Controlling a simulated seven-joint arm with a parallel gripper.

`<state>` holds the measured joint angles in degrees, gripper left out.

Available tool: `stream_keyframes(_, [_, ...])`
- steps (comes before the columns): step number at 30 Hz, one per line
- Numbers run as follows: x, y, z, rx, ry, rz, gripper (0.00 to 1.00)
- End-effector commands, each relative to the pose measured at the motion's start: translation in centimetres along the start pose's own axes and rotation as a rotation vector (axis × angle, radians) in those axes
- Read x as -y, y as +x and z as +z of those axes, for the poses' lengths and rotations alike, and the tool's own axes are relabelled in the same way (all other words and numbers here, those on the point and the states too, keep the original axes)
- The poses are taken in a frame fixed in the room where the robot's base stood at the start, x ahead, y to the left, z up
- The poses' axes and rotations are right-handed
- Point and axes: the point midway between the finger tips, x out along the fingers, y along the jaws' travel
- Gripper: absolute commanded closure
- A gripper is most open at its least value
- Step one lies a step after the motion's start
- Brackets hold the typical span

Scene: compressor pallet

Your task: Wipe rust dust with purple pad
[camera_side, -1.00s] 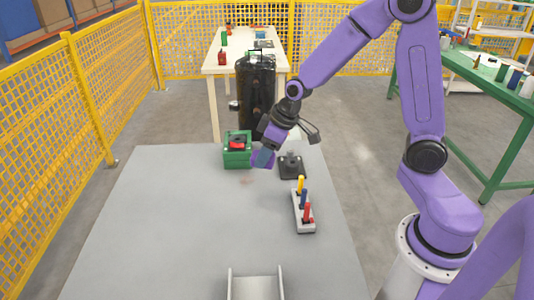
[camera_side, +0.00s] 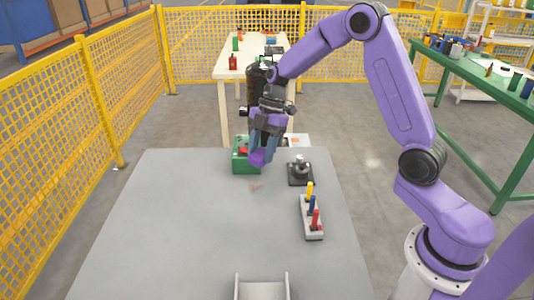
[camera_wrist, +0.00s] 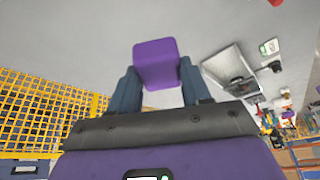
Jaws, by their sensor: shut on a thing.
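The purple pad (camera_side: 257,157) is held between the fingers of my gripper (camera_side: 263,145), just above the far part of the grey table. In the wrist view the purple pad (camera_wrist: 157,63) sits between the two blue-grey fingertips of my gripper (camera_wrist: 158,80), which are shut on it. A small patch of rust dust (camera_side: 255,186) shows as a faint brown smudge on the table, nearer the camera than the pad. I cannot tell whether the pad touches the table.
A green box with a red part (camera_side: 241,160) stands just left of my gripper. A black joystick-like device (camera_side: 300,172) and a white rack with coloured handles (camera_side: 312,217) are to the right. A grey bracket (camera_side: 262,290) is at the near edge. The table's (camera_side: 165,225) left side is clear.

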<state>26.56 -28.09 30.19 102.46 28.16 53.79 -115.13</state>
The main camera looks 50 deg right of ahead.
Motion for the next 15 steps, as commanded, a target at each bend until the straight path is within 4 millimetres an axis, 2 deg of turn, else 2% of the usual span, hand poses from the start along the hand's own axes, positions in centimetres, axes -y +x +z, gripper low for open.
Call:
stream_keyframes(3, [-1.3, -0.2, 0.3, 0.001, -0.200, -0.083, 0.77])
stream_keyframes(6, [-1.9, -0.4, 0.6, 0.002, -0.328, -0.136, 0.77])
stream_keyframes(15, [-3.4, -0.7, 1.4, 0.001, -0.599, -0.251, 0.77])
